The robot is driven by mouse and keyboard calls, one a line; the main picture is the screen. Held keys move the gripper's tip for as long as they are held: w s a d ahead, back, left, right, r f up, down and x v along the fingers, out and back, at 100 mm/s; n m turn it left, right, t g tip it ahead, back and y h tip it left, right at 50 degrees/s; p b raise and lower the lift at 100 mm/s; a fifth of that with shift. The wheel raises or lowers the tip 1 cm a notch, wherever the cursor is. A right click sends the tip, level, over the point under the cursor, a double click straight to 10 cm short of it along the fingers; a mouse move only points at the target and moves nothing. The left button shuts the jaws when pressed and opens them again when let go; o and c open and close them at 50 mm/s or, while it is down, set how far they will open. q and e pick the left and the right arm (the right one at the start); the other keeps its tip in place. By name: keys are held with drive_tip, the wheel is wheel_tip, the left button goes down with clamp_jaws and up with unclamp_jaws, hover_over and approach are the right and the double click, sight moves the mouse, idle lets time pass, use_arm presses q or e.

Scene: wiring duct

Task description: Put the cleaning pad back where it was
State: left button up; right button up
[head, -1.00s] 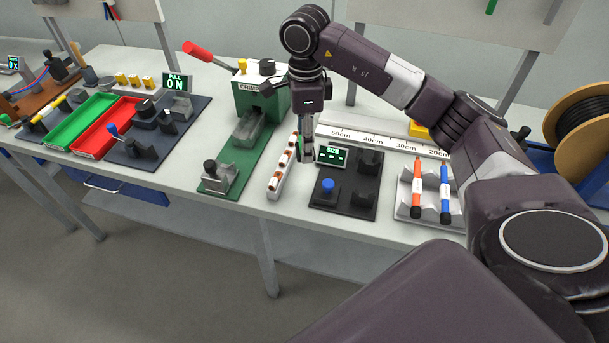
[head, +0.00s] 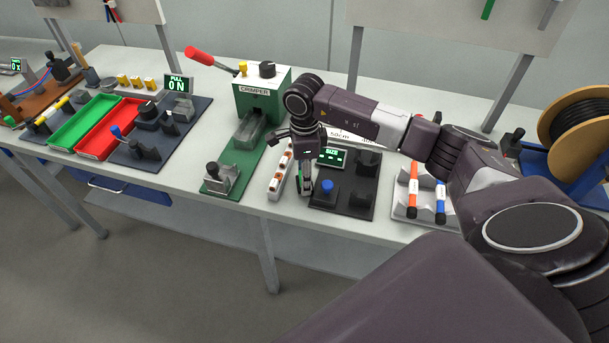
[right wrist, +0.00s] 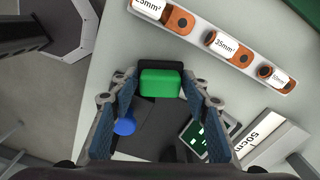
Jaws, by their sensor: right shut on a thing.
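The cleaning pad is a small green block with a dark backing (right wrist: 160,83), held between the two fingertips of my right gripper (right wrist: 160,92) in the right wrist view. In the head view my right gripper (head: 304,186) points down in the narrow gap between the connector strip and the black size tester, low over the table. A sliver of the green pad shows there between the fingers. I cannot tell whether the pad touches the table. My left gripper is in neither view.
The white strip with several copper connectors (head: 279,176) is close on the left. The black size tester (head: 343,197) with a blue knob (head: 327,187) is close on the right. The green crimper (head: 262,92) stands behind. Bare table (head: 285,210) lies in front.

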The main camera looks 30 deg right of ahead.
drive_tip(key=shift+f, duration=0.25)
drive_tip(key=o, duration=1)
drive_tip(key=shift+r, duration=0.1)
drive_tip(key=shift+r, duration=0.15)
drive_tip(key=shift+r, duration=0.25)
wheel_tip(320, 180, up, 12)
drive_tip(key=b, duration=0.3)
drive_tip(key=shift+f, duration=0.2)
